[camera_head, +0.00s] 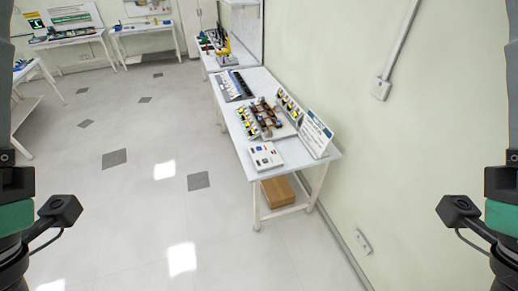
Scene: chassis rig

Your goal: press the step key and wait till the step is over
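A small white control panel (265,156) with several small dark, blue and red marks lies at the near end of a white table (290,153). The marks are too small to tell which one is the step key. Behind the panel stands a chassis rig (266,118) with brown and dark parts and rows of yellow-green pieces on both sides. My left and right arms show only at the picture's left and right edges, far from the panel. Their gripper fingers are out of the picture.
A tilted sign board (316,134) stands on the table's near right corner, beside the panel. A dark rack (236,85) lies farther back. A cardboard box (278,191) is on the lower shelf. A wall runs along the right. The floor left of the table is clear.

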